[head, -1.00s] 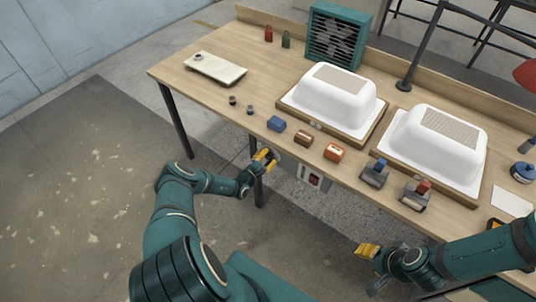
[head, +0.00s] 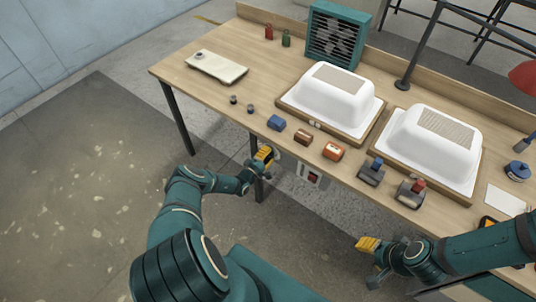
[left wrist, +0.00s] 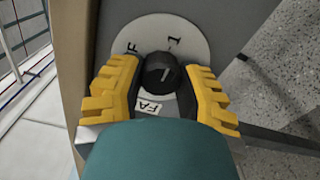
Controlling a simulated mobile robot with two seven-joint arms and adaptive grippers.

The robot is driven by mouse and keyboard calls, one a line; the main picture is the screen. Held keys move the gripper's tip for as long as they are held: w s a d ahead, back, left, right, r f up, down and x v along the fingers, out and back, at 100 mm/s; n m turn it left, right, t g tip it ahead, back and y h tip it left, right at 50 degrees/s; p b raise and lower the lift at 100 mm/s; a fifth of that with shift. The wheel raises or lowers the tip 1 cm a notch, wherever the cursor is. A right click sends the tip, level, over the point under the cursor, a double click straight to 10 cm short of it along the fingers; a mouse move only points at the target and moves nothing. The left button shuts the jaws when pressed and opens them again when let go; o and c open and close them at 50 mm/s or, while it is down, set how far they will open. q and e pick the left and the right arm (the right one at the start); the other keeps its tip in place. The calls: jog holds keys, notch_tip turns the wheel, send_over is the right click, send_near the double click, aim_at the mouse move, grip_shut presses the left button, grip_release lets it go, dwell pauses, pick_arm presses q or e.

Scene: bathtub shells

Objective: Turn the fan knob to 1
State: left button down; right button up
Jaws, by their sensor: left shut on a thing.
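The fan knob (left wrist: 160,72) is black with a pale pointer line and sits on a round white dial (left wrist: 187,48) in the left wrist view. The line tilts up and slightly right, roughly toward the printed 1. An F shows at the dial's upper left, and a label (left wrist: 148,104) reading "FA" is partly hidden below the knob. My left gripper (left wrist: 157,88) has its yellow fingers on both sides of the knob, shut on it. In the head view my left gripper (head: 265,157) is at the table's front edge and hides the knob. My right gripper (head: 367,244) is away from the table edge, and its opening is unclear.
A green fan box (head: 336,38) stands at the table's back. Two white tub shells (head: 330,95) (head: 432,140) rest on wooden boards. Several small blocks and tools line the front. A switch box (head: 312,175) hangs under the edge, right of my left gripper.

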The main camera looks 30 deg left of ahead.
pick_arm(q)
jog(key=shift+a, duration=0.1)
jog(key=c, duration=0.6)
grip_release()
jog(key=shift+o, duration=0.2)
jog(key=s, duration=1.2)
jog(key=shift+a, duration=0.45)
